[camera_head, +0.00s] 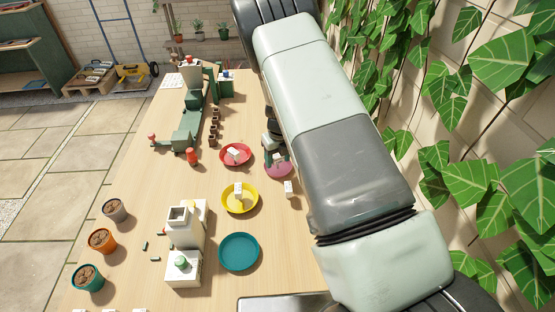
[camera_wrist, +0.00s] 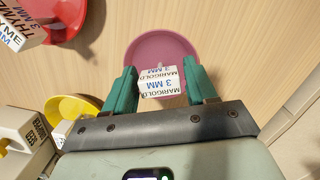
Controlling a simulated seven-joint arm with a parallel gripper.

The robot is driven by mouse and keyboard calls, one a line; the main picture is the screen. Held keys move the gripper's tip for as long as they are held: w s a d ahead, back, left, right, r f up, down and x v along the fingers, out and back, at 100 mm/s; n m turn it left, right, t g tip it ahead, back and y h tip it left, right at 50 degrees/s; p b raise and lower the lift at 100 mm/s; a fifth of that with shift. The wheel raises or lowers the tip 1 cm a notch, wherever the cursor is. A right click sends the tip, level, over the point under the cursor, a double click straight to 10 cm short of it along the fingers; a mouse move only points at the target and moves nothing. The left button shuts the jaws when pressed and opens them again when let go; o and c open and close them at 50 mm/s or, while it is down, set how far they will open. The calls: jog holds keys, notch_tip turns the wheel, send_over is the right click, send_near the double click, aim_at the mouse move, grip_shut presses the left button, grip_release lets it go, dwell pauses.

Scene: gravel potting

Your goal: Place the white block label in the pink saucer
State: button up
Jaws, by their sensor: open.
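The pink saucer (camera_head: 279,174) lies on the table right of the red saucer; it also shows in the wrist view (camera_wrist: 160,45). My gripper (camera_head: 273,148) is over it. In the wrist view its green fingers (camera_wrist: 160,66) are open, one on each side of a white block label (camera_wrist: 161,83) marked MARIGOLD 3 MM. The block appears within the saucer's outline; its base is hidden, so I cannot tell whether it rests on the saucer.
The red saucer (camera_head: 226,159) and yellow saucer (camera_head: 232,207) each hold a white block. A teal saucer (camera_head: 239,252) is empty. White stands (camera_head: 187,235), several pots and a green machine (camera_head: 187,125) are to the left. A leafy wall is on the right.

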jog(key=s+d+r+n+t+y, duration=0.1)
jog(key=s+r+n, duration=0.25)
jog(key=r, duration=0.95)
jog(key=s+r+n, duration=0.3)
jog(key=r+n, duration=0.2)
jog(key=r, duration=0.8)
jog(key=s+d+r+n+t, duration=0.1)
jog(key=s+d+r+n, duration=0.1)
jog(key=s+r+n, duration=0.7)
jog(key=s+d+r+n+t, duration=0.1)
jog(key=s+r+n, duration=0.2)
jog(key=s+n, duration=0.4)
jog(key=s+d+r+n+t+h, duration=0.1)
jog(key=s+d+r+n, duration=0.1)
jog(key=s+n, duration=0.5)
jog(key=s+r, duration=0.1)
jog(key=s, duration=0.4)
jog(key=shift+s+r+n+h, duration=0.25)
jog(key=shift+r+n+h, duration=0.05)
jog(key=shift+r+n, duration=0.1)
